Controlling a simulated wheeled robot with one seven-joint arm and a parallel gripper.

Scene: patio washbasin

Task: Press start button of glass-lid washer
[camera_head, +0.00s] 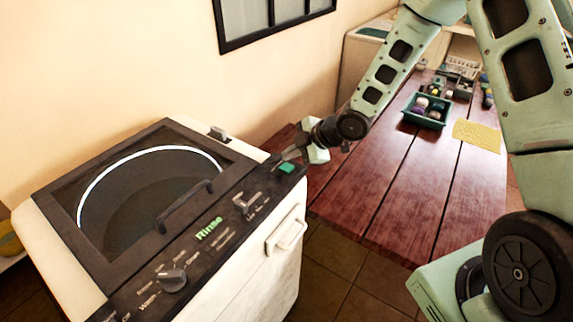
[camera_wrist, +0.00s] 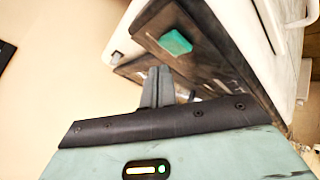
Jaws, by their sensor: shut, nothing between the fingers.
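The glass-lid washer (camera_head: 245,255) is a white box with a dark top at the left of the head view. Its round-windowed lid (camera_head: 140,195) is down. A green button (camera_head: 287,167) sits at the far right end of its dark control panel. The same green button (camera_wrist: 176,42) shows in the wrist view, ahead of the fingertips and slightly right. My gripper (camera_head: 288,155) is shut and empty, close to the button at the panel's far corner. In the wrist view its fingers (camera_wrist: 159,72) lie together, apart from the button in the picture. Actual contact cannot be told.
The panel has a knob (camera_head: 171,278), a lit green "Rinse" label (camera_head: 209,229) and a lever switch (camera_head: 246,203). A wooden table (camera_head: 390,185) stands right of the washer, with a green tray (camera_head: 425,112) and a yellow cloth (camera_head: 478,136). A wall is behind.

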